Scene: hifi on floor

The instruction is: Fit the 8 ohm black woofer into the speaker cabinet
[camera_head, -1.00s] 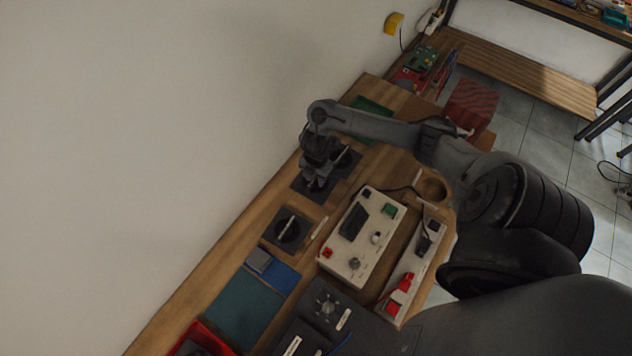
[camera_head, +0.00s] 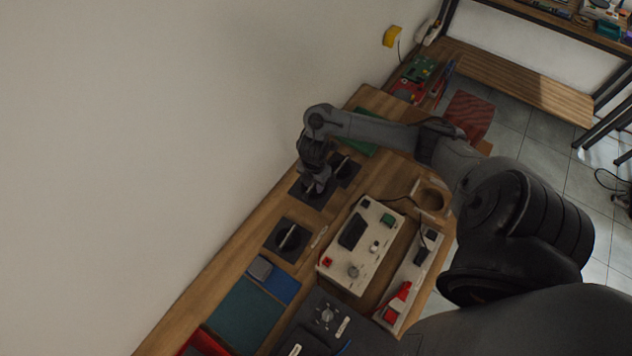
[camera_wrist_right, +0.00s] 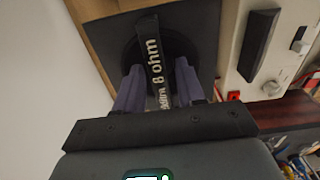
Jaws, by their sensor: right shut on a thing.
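The black 8 ohm woofer (camera_wrist_right: 195,25) is a square plate with a round middle and an upright grip bar lettered "8 ohm". It shows in the head view (camera_head: 303,192) under my right gripper (camera_head: 318,188). In the right wrist view the right gripper (camera_wrist_right: 160,88) is shut on the bar, one finger on each side. The plate appears to be at bench level; I cannot tell whether it is lifted. A wooden piece with a round opening (camera_head: 418,190), possibly the speaker cabinet, is at the bench's right edge, partly hidden by my arm. My left gripper is not in view.
Two similar black units with bars, one nearer (camera_head: 278,249) and one farther (camera_head: 353,174), flank the held woofer. A white instrument (camera_head: 338,262) and a white strip with a red part (camera_head: 413,275) lie to the right. The wall bounds the bench on the left.

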